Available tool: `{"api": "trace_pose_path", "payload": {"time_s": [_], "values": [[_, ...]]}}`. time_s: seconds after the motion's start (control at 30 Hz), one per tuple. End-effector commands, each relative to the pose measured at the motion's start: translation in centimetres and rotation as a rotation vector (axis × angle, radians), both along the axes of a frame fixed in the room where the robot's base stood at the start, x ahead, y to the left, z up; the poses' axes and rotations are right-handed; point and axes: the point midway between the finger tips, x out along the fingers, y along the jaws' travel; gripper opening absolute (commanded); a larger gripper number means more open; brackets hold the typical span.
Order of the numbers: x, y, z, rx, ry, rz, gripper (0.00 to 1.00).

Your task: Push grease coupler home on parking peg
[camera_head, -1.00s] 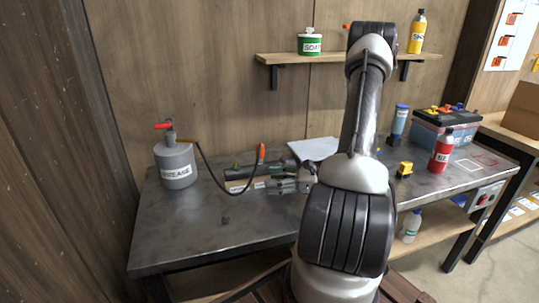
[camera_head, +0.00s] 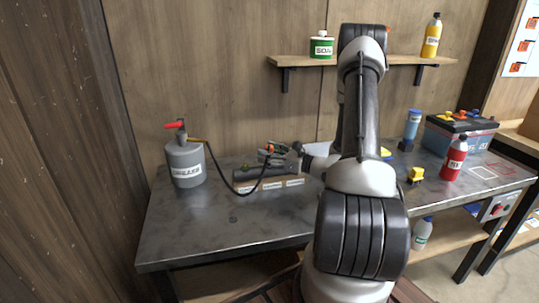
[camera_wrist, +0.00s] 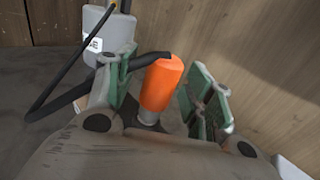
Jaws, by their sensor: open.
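The grease coupler (camera_wrist: 162,84) is orange with a pale metal lower end. It stands nearly upright in the wrist view, and a black hose (camera_wrist: 75,96) joins it near its top. My gripper (camera_wrist: 165,68) is open, with one green-padded finger on each side of the coupler. A gap shows on the right; the left finger is close by the hose. In the head view my gripper (camera_head: 278,153) is at the back of the bench and the coupler (camera_head: 270,148) shows as a small orange patch. I cannot make out the parking peg or how the coupler sits on it.
The grease can (camera_head: 185,164) stands at the left; its hose loops to the coupler. A dark cylinder (camera_head: 252,174) lies over a labelled wooden strip (camera_head: 250,189) in front of my gripper. The bench front-left is clear.

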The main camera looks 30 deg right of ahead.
Motion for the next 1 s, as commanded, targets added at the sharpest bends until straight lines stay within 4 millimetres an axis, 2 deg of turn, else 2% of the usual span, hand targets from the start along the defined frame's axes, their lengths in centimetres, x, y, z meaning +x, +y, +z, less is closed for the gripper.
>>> {"api": "trace_pose_path", "payload": {"time_s": [0.1, 0.13, 0.4, 0.77, 0.87, 1.0], "values": [[0.0, 0.0, 0.0, 0.0, 0.0, 0.0, 0.53], [0.0, 0.0, 0.0, 0.0, 0.0, 0.0, 0.49], [0.0, 0.0, 0.0, 0.0, 0.001, 0.0, 0.02], [0.0, 0.0, 0.5, -0.002, -0.001, 0.0, 0.0], [0.0, 0.0, 1.5, -0.004, -0.002, 0.0, 0.0], [0.0, 0.0, 3.9, -0.004, -0.002, 0.0, 0.0]]}}
